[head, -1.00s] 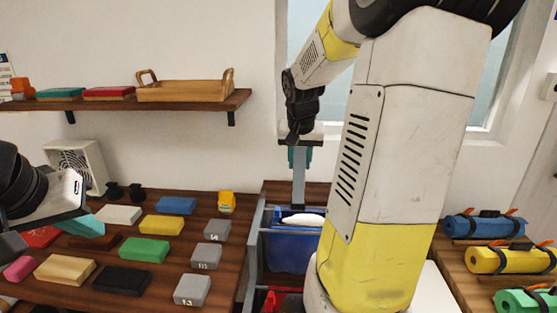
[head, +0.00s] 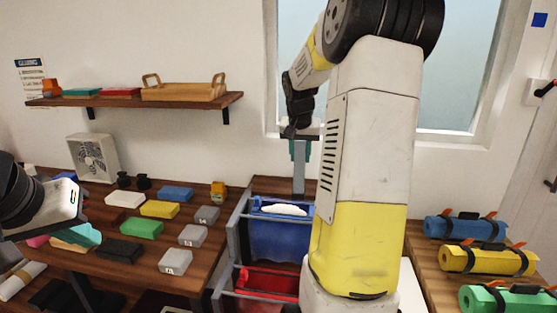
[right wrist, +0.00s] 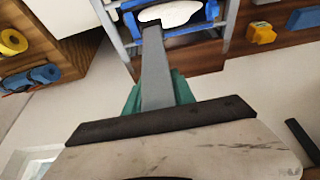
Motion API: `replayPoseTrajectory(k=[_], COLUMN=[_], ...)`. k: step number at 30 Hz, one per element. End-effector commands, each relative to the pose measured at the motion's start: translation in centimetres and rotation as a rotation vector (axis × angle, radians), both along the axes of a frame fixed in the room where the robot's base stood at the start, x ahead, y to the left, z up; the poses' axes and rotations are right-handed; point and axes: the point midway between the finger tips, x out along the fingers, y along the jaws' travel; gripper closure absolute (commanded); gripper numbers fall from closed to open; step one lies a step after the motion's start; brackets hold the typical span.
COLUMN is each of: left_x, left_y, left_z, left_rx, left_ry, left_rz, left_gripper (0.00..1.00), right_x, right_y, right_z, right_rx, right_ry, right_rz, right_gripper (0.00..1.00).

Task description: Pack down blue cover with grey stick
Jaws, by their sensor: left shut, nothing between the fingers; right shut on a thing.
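My right gripper (head: 301,150), with teal fingers, is shut on the grey stick (head: 299,178), which hangs upright. The stick also shows in the right wrist view (right wrist: 156,75). Its lower end lines up with the top of the blue cover (head: 275,238), a blue hanging bin with a white lump (head: 284,209) in its mouth. I cannot tell whether the stick touches it. The blue rim (right wrist: 207,27) and white lump (right wrist: 172,13) also show in the right wrist view. My left gripper (head: 86,238) is shut and empty above the table at the left.
A red bin (head: 268,284) hangs below the blue one in a grey frame (head: 232,250). The left table (head: 150,256) holds coloured blocks, grey weights (head: 175,262) and a white fan (head: 92,157). Rolled mats (head: 465,229) lie at right. A wall shelf (head: 180,102) holds a wooden tray.

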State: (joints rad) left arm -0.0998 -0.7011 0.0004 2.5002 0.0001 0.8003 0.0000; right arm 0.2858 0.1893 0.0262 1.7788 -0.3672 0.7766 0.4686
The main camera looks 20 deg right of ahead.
Motion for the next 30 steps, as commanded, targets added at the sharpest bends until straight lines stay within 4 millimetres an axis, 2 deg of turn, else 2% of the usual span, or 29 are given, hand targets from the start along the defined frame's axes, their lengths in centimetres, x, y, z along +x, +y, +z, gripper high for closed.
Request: replayPoseTrajectory(k=[16, 30], left_x=[0.0, 0.0], left_y=[0.0, 0.0], left_z=[0.0, 0.0], left_rx=[0.0, 0.0], left_ry=[0.001, 0.001], left_rz=[0.0, 0.0], left_gripper=[1.0, 1.0], right_x=[0.4, 0.4], right_y=[-0.2, -0.2], right_z=[-3.6, -4.0], right_rx=[0.0, 0.0], right_ry=[0.0, 0.0], right_rz=[-0.004, -0.004], right_gripper=[1.0, 1.0])
